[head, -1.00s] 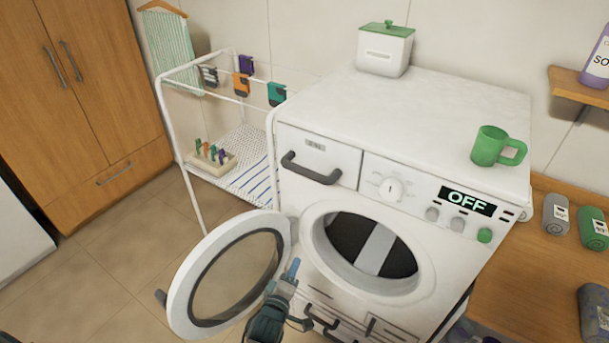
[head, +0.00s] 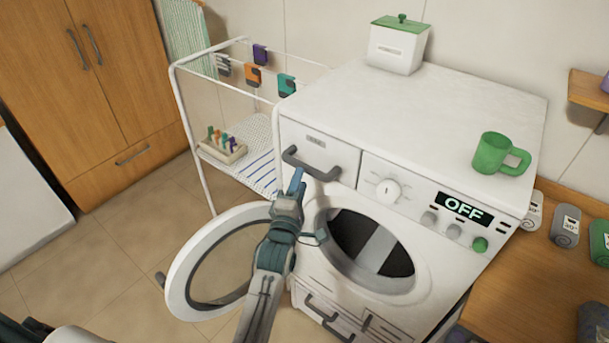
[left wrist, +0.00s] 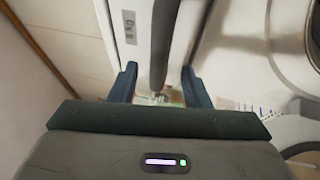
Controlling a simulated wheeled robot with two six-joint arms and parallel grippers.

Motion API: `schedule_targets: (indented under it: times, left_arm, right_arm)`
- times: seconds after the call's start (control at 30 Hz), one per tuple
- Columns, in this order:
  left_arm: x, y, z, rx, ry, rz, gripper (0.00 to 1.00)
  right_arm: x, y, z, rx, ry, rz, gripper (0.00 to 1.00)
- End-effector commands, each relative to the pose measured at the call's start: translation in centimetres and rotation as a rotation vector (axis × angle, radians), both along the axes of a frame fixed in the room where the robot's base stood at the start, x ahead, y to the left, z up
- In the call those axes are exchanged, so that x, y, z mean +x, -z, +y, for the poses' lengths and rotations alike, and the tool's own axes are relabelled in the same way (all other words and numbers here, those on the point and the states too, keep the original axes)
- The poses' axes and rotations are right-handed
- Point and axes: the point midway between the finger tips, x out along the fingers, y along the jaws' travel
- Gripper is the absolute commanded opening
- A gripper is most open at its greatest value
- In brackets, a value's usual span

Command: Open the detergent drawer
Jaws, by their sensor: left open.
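The detergent drawer (head: 318,148) is at the upper left of the white washing machine's front, and its front looks flush with the panel. It has a dark grey bar handle (head: 312,165). My left gripper (head: 297,180) is just below and in front of the handle in the head view, with blue fingertips pointing up. In the left wrist view the left gripper (left wrist: 158,85) is open, and the dark handle (left wrist: 163,45) runs into the space between its two fingers. I cannot tell whether the fingers touch it. My right gripper is not in view.
The round washer door (head: 180,275) hangs open to the left, behind my left arm. A green mug (head: 490,153) and a white box with a green lid (head: 397,45) stand on the machine. A drying rack (head: 190,130) stands to the left.

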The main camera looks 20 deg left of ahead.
Motion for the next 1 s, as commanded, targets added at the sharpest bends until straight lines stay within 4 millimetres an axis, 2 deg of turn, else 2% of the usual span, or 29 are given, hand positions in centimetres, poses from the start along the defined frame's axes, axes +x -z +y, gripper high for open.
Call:
schedule_targets:
  times: [0.03,0.1,0.3,0.47,0.73,0.77,0.97,1.0]
  left_arm:
    - [0.9,0.2,0.0,0.001,0.000,-0.006,0.43]
    - [2.1,-0.1,0.1,0.001,0.000,-0.005,0.43]
    - [4.4,-0.7,0.2,0.001,0.001,-0.002,0.43]
    - [5.2,-0.9,0.3,0.000,0.000,0.000,0.43]
    - [5.3,-1.0,0.3,0.001,0.000,0.001,0.43]
    - [5.3,-1.0,0.3,0.001,0.000,0.001,0.39]
    - [5.3,-1.0,0.3,0.000,0.000,0.001,0.00]
    - [5.3,-1.0,0.3,0.000,0.000,0.001,0.00]
  right_arm:
    - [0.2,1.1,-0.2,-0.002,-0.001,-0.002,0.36]
    - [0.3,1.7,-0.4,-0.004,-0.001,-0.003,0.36]
    - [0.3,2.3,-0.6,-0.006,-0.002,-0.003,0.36]
    - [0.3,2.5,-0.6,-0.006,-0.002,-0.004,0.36]
    - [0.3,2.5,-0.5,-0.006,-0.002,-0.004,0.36]
    - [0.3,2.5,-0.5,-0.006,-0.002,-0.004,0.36]
    - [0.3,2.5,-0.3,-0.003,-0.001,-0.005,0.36]
    - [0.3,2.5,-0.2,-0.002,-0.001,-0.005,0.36]
